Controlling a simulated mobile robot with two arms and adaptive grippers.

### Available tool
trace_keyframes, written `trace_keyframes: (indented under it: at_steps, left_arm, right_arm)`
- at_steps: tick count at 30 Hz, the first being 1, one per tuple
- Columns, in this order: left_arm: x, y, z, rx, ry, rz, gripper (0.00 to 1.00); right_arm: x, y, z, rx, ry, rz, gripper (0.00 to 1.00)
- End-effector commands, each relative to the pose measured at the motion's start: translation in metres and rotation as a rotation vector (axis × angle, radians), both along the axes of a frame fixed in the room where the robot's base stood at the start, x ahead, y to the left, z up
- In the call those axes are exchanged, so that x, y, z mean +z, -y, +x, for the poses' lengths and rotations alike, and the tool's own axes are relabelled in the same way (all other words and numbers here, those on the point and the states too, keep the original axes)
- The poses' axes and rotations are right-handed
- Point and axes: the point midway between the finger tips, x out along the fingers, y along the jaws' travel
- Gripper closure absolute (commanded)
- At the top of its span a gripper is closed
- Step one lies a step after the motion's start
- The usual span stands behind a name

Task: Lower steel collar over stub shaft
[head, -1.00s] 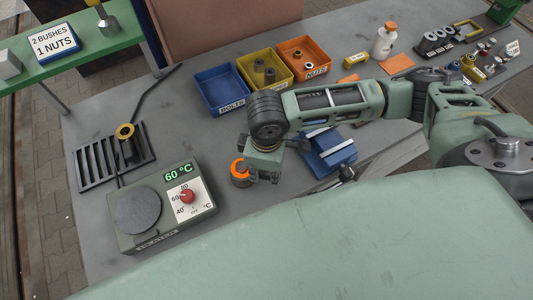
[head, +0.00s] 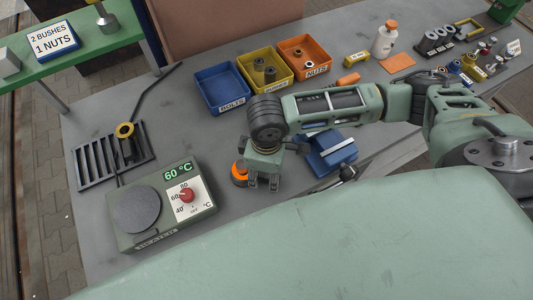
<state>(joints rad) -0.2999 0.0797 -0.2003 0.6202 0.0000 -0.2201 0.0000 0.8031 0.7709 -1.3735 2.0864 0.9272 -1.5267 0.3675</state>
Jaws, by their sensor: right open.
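My right gripper (head: 263,184) is open and points down over the bench, with nothing visible between its fingers. Just left of it stands a short dark round piece with an orange ring (head: 239,174), partly hidden by the gripper; I cannot tell whether they touch. A dark upright post with a brass-coloured ring (head: 125,131) at its top stands on the black slatted rack (head: 88,165) at left. I cannot tell for sure which piece is the steel collar or the stub shaft. My left gripper is out of view.
A heater (head: 150,243) with a round dark plate and a 60 °C display sits at front left. Blue (head: 222,88), yellow (head: 265,70) and orange (head: 304,57) bins stand at the back. A white bottle (head: 384,42) and small parts are at right.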

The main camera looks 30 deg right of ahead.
Motion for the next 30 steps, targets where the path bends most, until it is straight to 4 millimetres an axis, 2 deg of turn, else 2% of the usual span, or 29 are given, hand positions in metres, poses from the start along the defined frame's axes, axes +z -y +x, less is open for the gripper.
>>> trace_keyframes:
  at_steps: [8, 11, 21, 25, 30]
  left_arm:
    - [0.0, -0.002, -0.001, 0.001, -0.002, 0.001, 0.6]
    - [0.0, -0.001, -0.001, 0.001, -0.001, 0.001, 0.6]
    - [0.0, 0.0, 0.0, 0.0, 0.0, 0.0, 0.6]
    - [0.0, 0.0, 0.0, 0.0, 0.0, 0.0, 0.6]
    - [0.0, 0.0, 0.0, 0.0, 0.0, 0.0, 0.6]
  right_arm:
    - [0.006, 0.0, 0.001, 0.0, 0.001, 0.0, 0.57]
    - [0.02, 0.0, 0.001, -0.001, 0.003, 0.001, 0.57]
    - [0.091, 0.0, 0.001, 0.001, 0.005, 0.001, 0.57]
    - [0.109, 0.0, 0.001, 0.0, 0.003, 0.0, 0.57]
    - [0.119, 0.0, 0.0, 0.0, 0.001, 0.0, 0.57]
